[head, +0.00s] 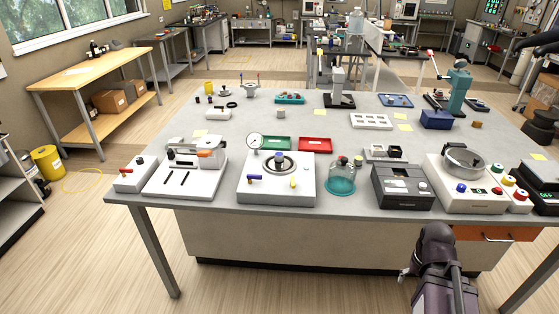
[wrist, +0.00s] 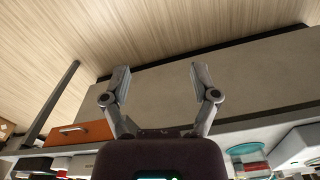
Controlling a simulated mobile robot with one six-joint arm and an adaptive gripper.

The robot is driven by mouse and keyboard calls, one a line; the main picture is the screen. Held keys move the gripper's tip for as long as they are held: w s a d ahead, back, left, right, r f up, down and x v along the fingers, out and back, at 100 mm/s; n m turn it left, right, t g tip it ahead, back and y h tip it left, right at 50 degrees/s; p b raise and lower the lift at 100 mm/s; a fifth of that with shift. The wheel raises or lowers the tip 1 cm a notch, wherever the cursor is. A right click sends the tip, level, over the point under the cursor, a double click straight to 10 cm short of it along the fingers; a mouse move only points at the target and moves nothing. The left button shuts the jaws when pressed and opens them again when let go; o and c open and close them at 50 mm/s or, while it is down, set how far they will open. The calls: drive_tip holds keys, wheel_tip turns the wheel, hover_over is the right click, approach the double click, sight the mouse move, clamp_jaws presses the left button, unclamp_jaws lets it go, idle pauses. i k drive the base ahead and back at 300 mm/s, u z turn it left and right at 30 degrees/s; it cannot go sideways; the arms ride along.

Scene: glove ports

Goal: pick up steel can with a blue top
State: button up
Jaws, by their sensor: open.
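A small can with a blue top (head: 280,156) appears to stand in the round dark-rimmed well of a white device (head: 277,195) near the front edge of the grey table. Its lower part is hard to make out. My gripper (wrist: 159,75) is open and empty in the wrist view, its two fingers spread apart. That view shows the table's side panel and the wooden floor beyond the fingers, and no can. In the head view my dark arm is low at the right, in front of the table; the fingers cannot be made out there. The gripper is well away from the can.
A pressure gauge (head: 255,141) stands at the device's back left. A teal glass dome (head: 341,178) is to its right, then a black box (head: 402,186). Green (head: 277,143) and red (head: 316,145) trays lie behind. An orange drawer (head: 496,233) is under the tabletop.

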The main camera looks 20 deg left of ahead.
sight(278, 160)
drive_tip(key=u, duration=0.6)
drive_tip(key=i, duration=0.85)
drive_tip(key=z, duration=0.05)
